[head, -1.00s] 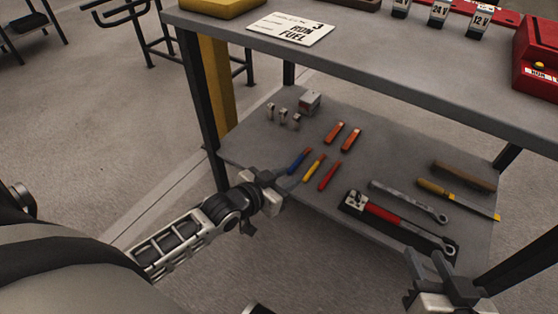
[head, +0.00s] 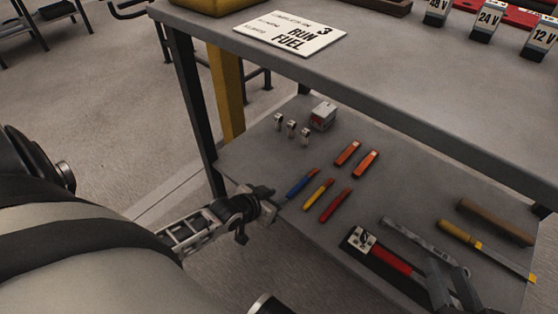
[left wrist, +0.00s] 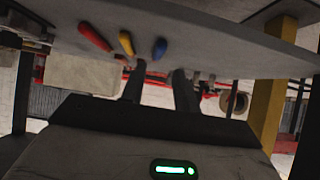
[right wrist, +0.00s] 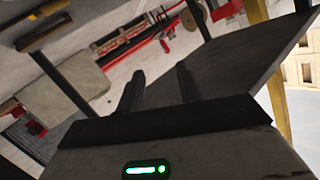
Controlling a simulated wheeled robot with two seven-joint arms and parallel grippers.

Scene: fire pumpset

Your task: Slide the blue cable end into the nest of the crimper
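The blue cable end (head: 303,183) lies on the lower shelf (head: 262,160), leftmost in a row with a yellow one and a red one. It also shows in the left wrist view (left wrist: 160,47), above the gap between the fingers. My left gripper (head: 270,193) is at the shelf's front-left edge, close to the blue end's near tip; its fingers (left wrist: 160,88) are apart with nothing between them. What looks like the crimper (head: 395,260), red-handled with a pale metal head and black base, lies front right. My right gripper (head: 455,285) is in front of its handle end, open and empty (right wrist: 158,90).
Yellow (head: 319,194) and red (head: 336,204) pieces lie beside the blue one. Two orange pieces (head: 348,152), a small box (head: 323,116), a wrench (head: 415,238) and a yellow-handled tool (head: 465,236) share the shelf. The tabletop (head: 400,85) overhangs the shelf's back.

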